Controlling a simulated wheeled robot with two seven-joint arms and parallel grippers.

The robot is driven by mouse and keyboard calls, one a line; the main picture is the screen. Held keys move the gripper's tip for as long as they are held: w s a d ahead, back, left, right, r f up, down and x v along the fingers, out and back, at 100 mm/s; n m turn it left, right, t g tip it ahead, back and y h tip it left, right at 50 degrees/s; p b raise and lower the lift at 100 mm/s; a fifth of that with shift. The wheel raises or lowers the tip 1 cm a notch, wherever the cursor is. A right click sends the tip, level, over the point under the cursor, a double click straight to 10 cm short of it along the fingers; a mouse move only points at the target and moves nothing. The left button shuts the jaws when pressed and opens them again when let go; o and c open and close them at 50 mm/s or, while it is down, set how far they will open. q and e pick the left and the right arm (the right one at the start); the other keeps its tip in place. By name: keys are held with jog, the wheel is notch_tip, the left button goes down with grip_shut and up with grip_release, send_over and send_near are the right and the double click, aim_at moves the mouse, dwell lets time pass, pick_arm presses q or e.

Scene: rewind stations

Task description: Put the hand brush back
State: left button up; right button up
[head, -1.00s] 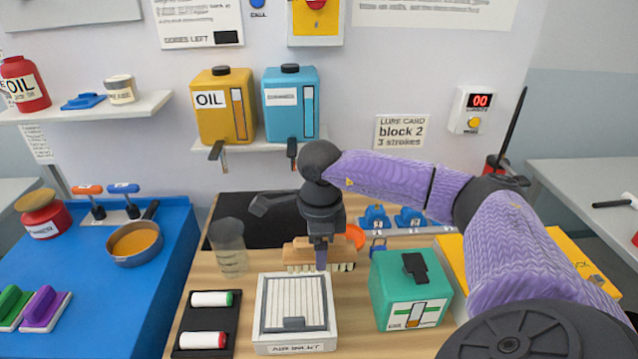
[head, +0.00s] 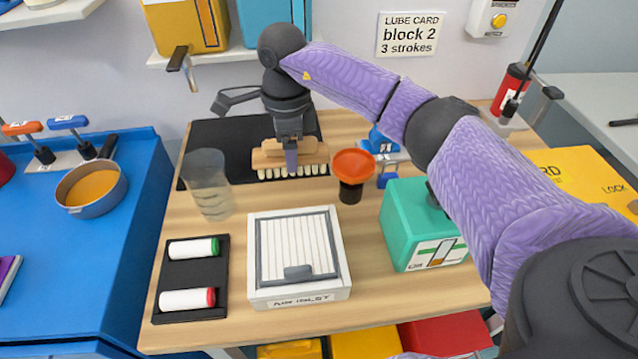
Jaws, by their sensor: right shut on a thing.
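The hand brush (head: 268,158) has a light wooden back and a row of pale bristles pointing down. It is at the back of the wooden table, at the front edge of a black mat (head: 212,138). My right gripper (head: 291,160) is shut on the middle of the brush from above. The gripper hides part of its back. I cannot tell whether the bristles touch the surface below. My left gripper is not in view.
A clear cup (head: 208,185) stands left of the brush and an orange funnel (head: 353,165) right of it. In front are a white slatted box (head: 334,270), a black tray with two rollers (head: 190,303) and a green box (head: 405,225). Bare wood shows between them.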

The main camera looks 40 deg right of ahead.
jog(key=shift+w+f, duration=0.3)
jog(key=shift+w, duration=0.05)
notch_tip(320, 180, down, 9)
jog(key=b, duration=0.2)
jog(key=shift+s+a+f+b, duration=0.1)
jog(key=shift+f+b, duration=0.1)
jog(key=shift+b, duration=0.15)
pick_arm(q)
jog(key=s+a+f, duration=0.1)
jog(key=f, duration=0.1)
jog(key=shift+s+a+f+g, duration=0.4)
pick_arm(e)
jog(key=o, duration=0.8)
jog(key=shift+f, duration=0.1)
jog(key=o, duration=0.3)
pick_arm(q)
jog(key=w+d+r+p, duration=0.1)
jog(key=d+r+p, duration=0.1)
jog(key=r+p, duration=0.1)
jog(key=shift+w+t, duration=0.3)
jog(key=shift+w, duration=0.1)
pick_arm(e)
notch_tip(320, 180, up, 12)
jog(key=shift+r, duration=0.25)
